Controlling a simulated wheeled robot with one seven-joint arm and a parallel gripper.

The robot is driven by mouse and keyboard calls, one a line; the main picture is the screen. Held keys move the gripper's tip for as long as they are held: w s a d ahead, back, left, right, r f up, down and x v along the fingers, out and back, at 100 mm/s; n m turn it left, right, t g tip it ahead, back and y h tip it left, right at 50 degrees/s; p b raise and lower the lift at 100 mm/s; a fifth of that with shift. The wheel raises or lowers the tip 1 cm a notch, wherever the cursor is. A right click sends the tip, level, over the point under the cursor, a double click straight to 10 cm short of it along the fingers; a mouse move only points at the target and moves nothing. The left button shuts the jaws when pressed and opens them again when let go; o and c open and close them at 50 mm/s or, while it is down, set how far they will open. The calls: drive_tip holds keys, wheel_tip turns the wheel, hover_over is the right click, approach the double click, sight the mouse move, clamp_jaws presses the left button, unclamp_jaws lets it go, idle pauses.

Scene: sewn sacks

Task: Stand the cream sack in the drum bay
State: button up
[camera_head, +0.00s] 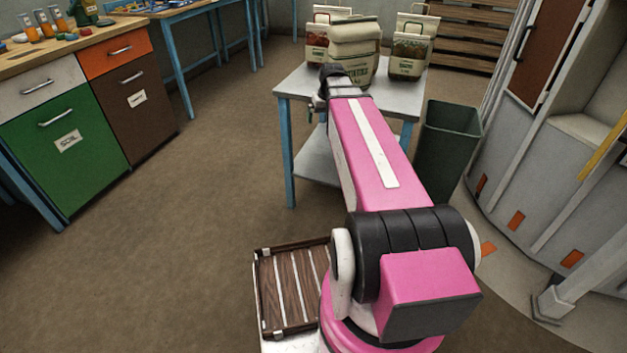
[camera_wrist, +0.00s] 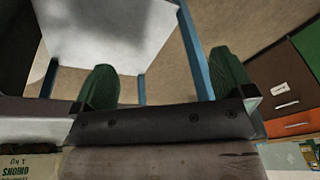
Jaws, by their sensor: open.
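Several sacks stand on the table (camera_head: 405,99). The plump cream sack (camera_head: 352,47) with dark print stands upright at the front, its lower part hidden behind the end of my arm. My gripper (camera_head: 330,80) is at the table's near edge, in front of this sack. In the wrist view, which is upside down, my gripper (camera_wrist: 165,80) has its two green fingers wide apart with nothing between them. A printed cream sack (camera_wrist: 28,166) shows at that view's lower left corner, outside the fingers; I cannot tell which sack it is. I cannot identify the drum bay for certain.
Two-handled sacks with windows stand behind at left (camera_head: 318,47) and right (camera_head: 409,54). A dark green bin (camera_head: 450,140) stands right of the table. A grey curved unit (camera_head: 540,150) fills the right side. A slatted tray (camera_head: 290,290) is beside my base. The floor at left is clear.

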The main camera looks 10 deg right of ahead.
drive_tip(key=s+a+f+g, duration=0.1)
drive_tip(key=s+a+f, duration=0.2)
drive_tip(key=s+f, duration=0.5)
drive_tip(key=s+a+f+g+h, duration=0.1)
drive_tip(key=s+a+f, duration=0.3)
drive_tip(key=s+f, duration=0.3)
drive_tip(key=shift+s+a+f, duration=0.3)
drive_tip(key=shift+s+f, duration=0.05)
drive_tip(key=shift+s, duration=0.2)
